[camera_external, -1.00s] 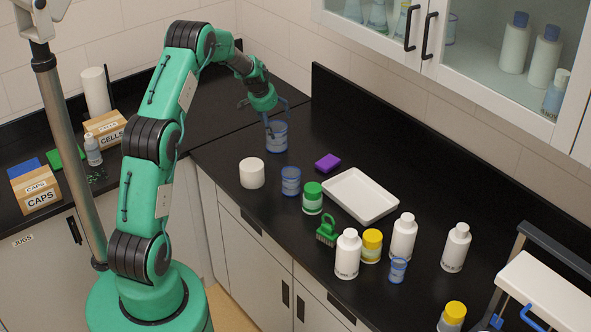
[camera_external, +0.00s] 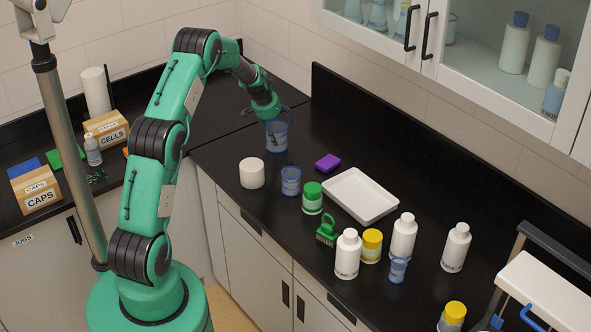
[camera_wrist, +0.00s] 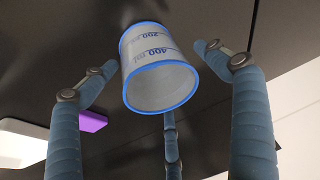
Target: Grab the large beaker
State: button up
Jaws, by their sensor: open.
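The large beaker (camera_external: 276,138) is clear with blue rims and stands on the black counter near the corner. In the wrist view the beaker (camera_wrist: 158,70) shows blue markings, including 400, and its open mouth faces the camera. My gripper (camera_external: 271,121) is over the beaker, with its blue-grey fingers around the upper part. In the wrist view my gripper (camera_wrist: 160,80) is open, with one finger to the left, one to the right and one below the beaker. Gaps show beside the left and right fingers; whether the lower finger touches is unclear.
A white round container (camera_external: 252,173) and a smaller blue-rimmed beaker (camera_external: 291,181) stand just in front. A purple block (camera_external: 328,162) and a white tray (camera_external: 360,196) lie to the right. Several bottles stand farther right. The counter behind the beaker is clear.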

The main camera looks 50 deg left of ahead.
jog(key=c, duration=1)
jog(key=shift+c, duration=0.2)
notch_tip(320, 180, up, 10)
dwell(0.6)
